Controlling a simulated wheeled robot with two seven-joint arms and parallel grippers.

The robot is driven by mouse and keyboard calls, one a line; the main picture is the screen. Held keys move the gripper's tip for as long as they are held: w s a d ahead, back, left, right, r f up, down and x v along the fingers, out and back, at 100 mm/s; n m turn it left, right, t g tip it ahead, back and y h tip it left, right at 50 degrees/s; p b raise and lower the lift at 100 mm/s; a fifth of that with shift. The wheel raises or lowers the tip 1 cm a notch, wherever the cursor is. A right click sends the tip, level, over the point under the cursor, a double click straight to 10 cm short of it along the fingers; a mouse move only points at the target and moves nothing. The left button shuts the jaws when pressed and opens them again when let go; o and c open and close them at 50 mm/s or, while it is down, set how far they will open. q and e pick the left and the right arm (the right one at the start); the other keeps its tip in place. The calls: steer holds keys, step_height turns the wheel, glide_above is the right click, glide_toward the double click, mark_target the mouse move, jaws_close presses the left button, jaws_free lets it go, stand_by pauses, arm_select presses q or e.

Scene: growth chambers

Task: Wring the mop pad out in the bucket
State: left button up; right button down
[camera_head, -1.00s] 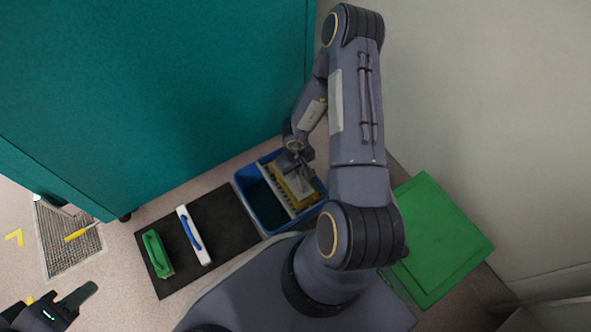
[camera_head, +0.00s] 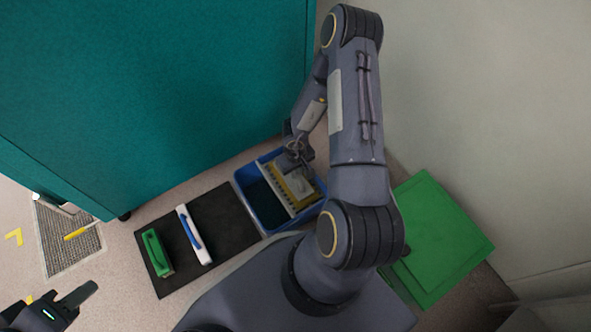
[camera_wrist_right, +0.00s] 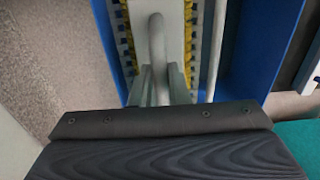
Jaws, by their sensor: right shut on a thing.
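The blue bucket (camera_head: 246,196) stands on the floor beside the teal cabinet, with a pale slotted wringer (camera_head: 272,190) across it. The mop pad (camera_head: 301,186), grey-backed with a yellow fringe, lies in the wringer side of the bucket. My right gripper (camera_head: 300,163) reaches down over it. In the right wrist view the fingers (camera_wrist_right: 158,88) are shut on the pad's grey upright handle (camera_wrist_right: 157,38), with yellow fringe (camera_wrist_right: 188,45) either side. The pad's underside is hidden. My left gripper (camera_head: 62,302) is at the lower left, away from the bucket; its jaw gap is unclear.
The teal cabinet (camera_head: 160,90) and pale wall (camera_head: 480,110) bound the space.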

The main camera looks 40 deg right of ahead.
arm_select(q)
step_height(320, 180, up, 6)
steer(key=p, duration=0.6)
steer(key=shift+r, duration=0.15)
stand_by(7.0)
